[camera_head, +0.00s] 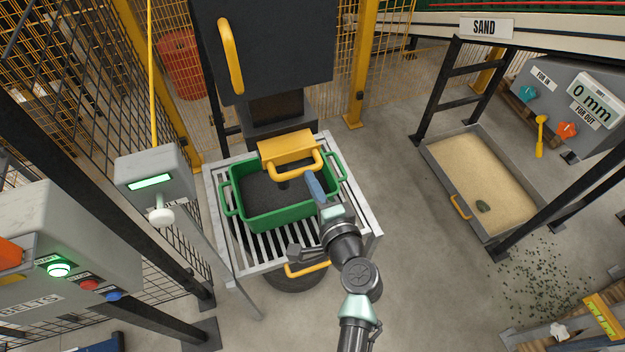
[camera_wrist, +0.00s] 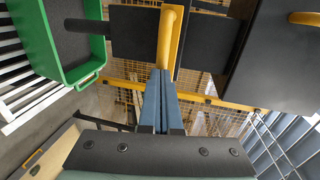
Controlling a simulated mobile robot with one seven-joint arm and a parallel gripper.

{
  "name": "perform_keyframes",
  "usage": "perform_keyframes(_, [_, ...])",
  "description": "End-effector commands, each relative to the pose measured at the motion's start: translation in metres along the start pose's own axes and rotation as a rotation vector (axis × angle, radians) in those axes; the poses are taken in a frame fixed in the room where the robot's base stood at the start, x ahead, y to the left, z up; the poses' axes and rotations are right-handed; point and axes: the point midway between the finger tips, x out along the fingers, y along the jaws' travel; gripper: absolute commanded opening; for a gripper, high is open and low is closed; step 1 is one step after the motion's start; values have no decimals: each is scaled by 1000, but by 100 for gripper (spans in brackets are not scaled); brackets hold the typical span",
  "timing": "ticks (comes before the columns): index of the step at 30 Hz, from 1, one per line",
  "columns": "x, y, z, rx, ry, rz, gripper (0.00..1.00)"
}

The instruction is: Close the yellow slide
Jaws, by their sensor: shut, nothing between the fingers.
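The yellow slide (camera_head: 287,146) sticks out from under the dark hopper, above the near side of its base, with a looped yellow handle (camera_head: 297,165) at its front. In the wrist view the handle (camera_wrist: 170,38) stands just beyond the fingertips. My gripper (camera_head: 312,180) has its blue fingers pressed together, empty, beside the right part of the handle. In the wrist view the shut fingers (camera_wrist: 160,75) point at the handle's lower end; I cannot tell whether they touch it. A short dark column (camera_head: 283,185) shows below the slide, over the crate.
A green crate (camera_head: 255,224) holding dark material sits on a grey slatted stand (camera_head: 219,252) under the slide. The hopper (camera_head: 275,45) rises behind with another yellow handle (camera_head: 230,55). A grey control post (camera_head: 152,172) stands left. A sand tray (camera_head: 455,160) lies right, with clear floor between.

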Motion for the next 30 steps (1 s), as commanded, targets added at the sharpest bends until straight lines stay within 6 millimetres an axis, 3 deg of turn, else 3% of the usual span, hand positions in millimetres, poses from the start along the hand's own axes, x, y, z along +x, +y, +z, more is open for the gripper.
perform_keyframes(7, [6, 0, 0, 0, -1, -1, 0])
perform_keyframes(15, [49, -8, 0, -2, -1, -3, 0])
perform_keyframes(18, [56, -10, 0, 0, -1, -2, 0])
perform_keyframes(30, [59, -16, 1, -1, -1, -7, 0])
